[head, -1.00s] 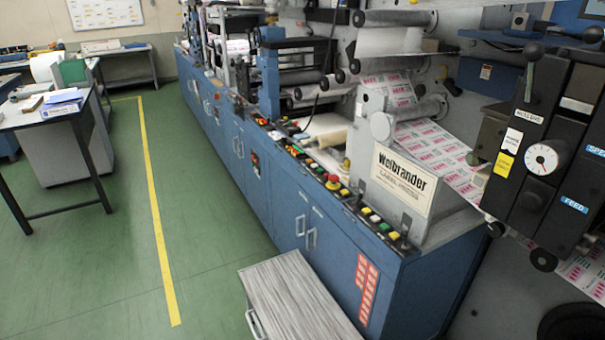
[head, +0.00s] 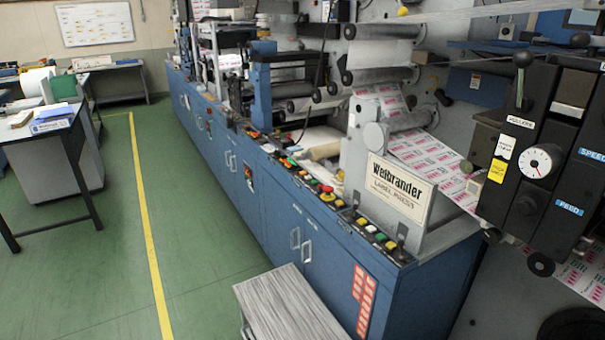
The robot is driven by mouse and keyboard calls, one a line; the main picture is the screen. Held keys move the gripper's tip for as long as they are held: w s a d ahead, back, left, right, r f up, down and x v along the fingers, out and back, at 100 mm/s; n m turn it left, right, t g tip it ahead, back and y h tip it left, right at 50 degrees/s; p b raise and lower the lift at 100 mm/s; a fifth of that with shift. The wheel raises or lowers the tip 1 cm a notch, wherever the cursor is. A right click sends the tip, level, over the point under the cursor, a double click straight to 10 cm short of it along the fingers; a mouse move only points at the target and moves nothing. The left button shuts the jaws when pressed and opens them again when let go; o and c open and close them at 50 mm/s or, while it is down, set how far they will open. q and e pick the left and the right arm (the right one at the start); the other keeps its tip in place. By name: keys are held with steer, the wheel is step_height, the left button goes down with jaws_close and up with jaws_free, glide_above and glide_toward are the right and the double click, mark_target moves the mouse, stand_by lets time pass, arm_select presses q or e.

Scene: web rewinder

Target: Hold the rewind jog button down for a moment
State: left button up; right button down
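The web rewinder is a long blue label press (head: 290,215) with a "Welbrander" sign (head: 397,187). A row of coloured buttons (head: 370,229) runs along its top front edge, with yellow, green, white and red ones. A red mushroom button (head: 327,192) stands among them. A black control panel (head: 540,150) with a white dial (head: 540,161) and "SPEED" and "FEED" labels is at the right. I cannot tell which button is the rewind jog; the lettering is too small. Neither of my grippers shows in the head view.
A table (head: 38,128) with papers is at the left. The green floor (head: 95,265) with a yellow line (head: 147,230) is clear between table and press. A dark round bin (head: 575,326) is at bottom right.

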arm_select(q)
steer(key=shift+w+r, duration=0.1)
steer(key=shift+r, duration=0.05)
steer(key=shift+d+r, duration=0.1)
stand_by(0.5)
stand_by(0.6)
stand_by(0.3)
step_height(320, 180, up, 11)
steer(key=p, duration=1.3)
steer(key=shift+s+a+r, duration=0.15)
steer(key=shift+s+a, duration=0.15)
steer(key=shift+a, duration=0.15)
